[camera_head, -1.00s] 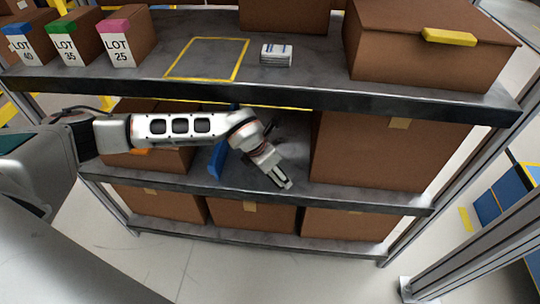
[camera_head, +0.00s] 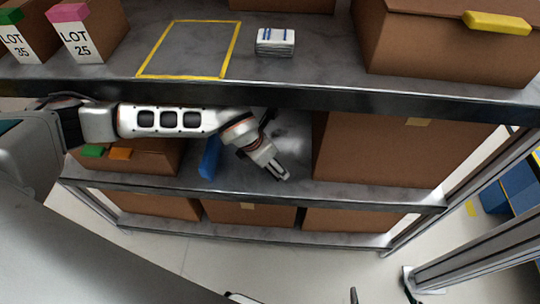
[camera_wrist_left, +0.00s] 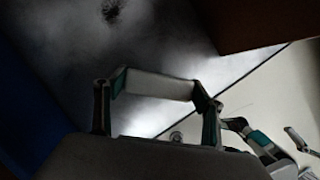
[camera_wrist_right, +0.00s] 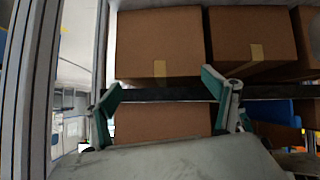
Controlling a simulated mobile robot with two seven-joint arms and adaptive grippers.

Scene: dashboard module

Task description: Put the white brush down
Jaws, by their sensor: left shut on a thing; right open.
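The white brush (camera_wrist_left: 158,84) shows in the left wrist view as a pale bar between the fingers of my left gripper (camera_wrist_left: 158,88), which is shut on it. In the head view my left gripper (camera_head: 280,173) reaches in over the middle shelf (camera_head: 240,185), between a blue item and a large box. The brush is hard to make out there, and I cannot tell whether it touches the shelf. My right gripper (camera_wrist_right: 160,86) is open and empty, facing the shelving. Only its tips show at the bottom of the head view (camera_head: 297,297).
A blue item (camera_head: 209,158) stands left of my left gripper. A large brown box (camera_head: 370,150) fills the shelf's right side. The upper shelf's dark edge (camera_head: 330,97) runs above my arm. A yellow outlined square (camera_head: 188,50) and a white stack (camera_head: 275,42) are on the top shelf.

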